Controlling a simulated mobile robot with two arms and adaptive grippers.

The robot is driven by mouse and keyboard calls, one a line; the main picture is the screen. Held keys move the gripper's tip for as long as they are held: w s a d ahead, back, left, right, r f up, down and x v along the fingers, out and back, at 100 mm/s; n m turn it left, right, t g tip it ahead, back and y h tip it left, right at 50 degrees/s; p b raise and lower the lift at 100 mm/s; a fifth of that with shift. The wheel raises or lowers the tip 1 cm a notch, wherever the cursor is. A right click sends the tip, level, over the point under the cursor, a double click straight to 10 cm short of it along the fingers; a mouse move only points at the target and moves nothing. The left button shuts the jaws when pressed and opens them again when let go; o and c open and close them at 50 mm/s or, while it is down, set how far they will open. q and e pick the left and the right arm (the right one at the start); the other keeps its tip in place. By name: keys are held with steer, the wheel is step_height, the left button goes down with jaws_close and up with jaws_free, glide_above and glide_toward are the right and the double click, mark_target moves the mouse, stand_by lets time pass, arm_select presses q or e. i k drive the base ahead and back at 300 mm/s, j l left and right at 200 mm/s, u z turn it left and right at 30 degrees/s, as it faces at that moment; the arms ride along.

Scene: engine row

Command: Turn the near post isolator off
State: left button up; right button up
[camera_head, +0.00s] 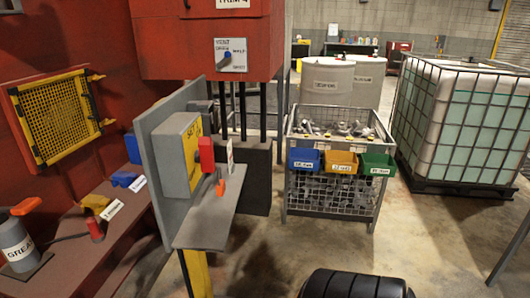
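The near post carries a grey panel (154,170) with a small grey shelf (212,222), on a yellow post (196,272). A red handle (206,154) stands upright on the box's right face. A small red-orange lever (220,188) stands by the shelf below it. I cannot tell from the lettering which position the handle marks. Neither of my grippers is in view.
A red cabinet (165,40) with a blue-knobbed switch plate (228,56) hangs behind the post. A wire cage cart (335,207) with blue, yellow and green bins stands right of it. A caged white tank (460,120) is farther right.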

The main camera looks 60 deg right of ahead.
mark_target(204, 156)
steer(key=z, duration=1.65)
